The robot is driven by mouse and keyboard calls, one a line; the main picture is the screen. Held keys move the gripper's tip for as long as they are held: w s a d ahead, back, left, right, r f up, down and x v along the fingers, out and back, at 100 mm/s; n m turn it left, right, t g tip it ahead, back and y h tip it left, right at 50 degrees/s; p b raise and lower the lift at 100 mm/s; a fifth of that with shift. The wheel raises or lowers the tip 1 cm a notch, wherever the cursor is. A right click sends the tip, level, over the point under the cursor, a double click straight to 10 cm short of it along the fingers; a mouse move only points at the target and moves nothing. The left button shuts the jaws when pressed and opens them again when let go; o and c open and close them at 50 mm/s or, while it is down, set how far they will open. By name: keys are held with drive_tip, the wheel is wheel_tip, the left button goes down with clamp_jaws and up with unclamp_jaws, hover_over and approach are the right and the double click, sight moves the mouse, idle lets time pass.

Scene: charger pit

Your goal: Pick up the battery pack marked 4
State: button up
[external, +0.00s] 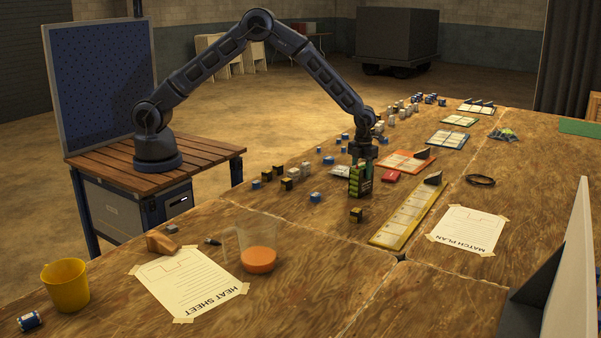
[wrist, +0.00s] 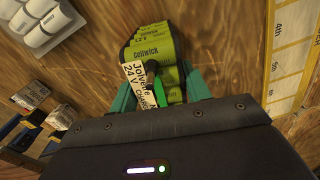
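A green and black battery pack (external: 355,184) stands below my gripper (external: 364,163) on the wooden table in the external view. The pack (wrist: 152,49) also shows in the wrist view, with yellow-green "Cellwick" labels and a white label reading "24 V". The teal fingers of my gripper (wrist: 160,88) flank the near part of the pack, one on each side. Whether they press on it is unclear. I cannot tell whether the pack touches the table. I cannot make out a separate number 4 on it.
Several small packs crowd the table's far left edge.

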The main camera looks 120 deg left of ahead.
clamp_jaws()
drive_tip(key=shift+r, duration=0.1)
drive_tip(key=shift+r, duration=0.15)
